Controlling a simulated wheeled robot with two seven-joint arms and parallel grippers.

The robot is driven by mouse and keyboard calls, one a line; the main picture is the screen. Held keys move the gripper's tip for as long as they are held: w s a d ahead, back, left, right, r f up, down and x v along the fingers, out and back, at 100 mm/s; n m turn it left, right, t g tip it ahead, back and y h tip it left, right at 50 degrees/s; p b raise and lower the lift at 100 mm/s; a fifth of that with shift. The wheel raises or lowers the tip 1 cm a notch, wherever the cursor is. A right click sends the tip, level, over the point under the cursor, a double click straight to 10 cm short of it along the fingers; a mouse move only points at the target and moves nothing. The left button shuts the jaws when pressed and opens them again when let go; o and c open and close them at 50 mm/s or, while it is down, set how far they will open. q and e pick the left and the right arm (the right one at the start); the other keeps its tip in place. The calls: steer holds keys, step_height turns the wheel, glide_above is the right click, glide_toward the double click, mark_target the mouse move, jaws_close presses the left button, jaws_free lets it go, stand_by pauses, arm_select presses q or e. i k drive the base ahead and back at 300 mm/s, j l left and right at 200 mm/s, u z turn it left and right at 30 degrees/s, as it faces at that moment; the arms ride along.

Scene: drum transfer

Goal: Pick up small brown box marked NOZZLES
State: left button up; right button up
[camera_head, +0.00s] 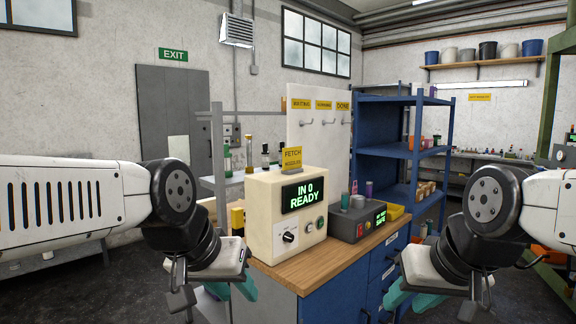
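No box with a readable NOZZLES mark shows. Some small brown boxes (425,189) sit on a lower shelf of the blue shelving unit (402,150), too small to read. A yellow sign (292,158) reading FETCH and, in small print, what looks like NOZZLES stands on the cream machine (282,215). My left gripper (233,288) hangs in front of the bench's left side, its teal fingers apart and nothing seen between them. My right gripper (412,298) is in front of the blue drawers, teal fingers apart, apparently empty. Both are far from the brown boxes.
The wooden-topped bench (299,275) with blue drawers stands between my arms. A white board (318,135) with hooks rises behind. Dark floor is clear at left.

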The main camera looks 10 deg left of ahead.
mark_target(426, 188)
steer(key=u, duration=0.2)
steer(key=i+l, duration=0.4)
steer(key=l, duration=0.4)
steer(key=i+l+u, duration=0.1)
steer(key=i+l, duration=0.35)
steer(key=l, duration=0.35)
steer(key=i+l+u, duration=0.1)
steer(key=i+l, duration=0.3)
steer(key=l, duration=0.45)
steer(key=i+l, duration=0.35)
steer(key=l, duration=0.5)
steer(key=i+l+u, duration=0.1)
steer(key=i+l, duration=0.3)
steer(key=l, duration=0.45)
steer(key=i+l, duration=0.3)
steer(key=l, duration=0.6)
steer(key=i+l+u, duration=0.15)
steer(key=i+l, duration=0.2)
steer(key=l, duration=0.5)
steer(key=i+l, duration=0.3)
steer(key=l, duration=0.65)
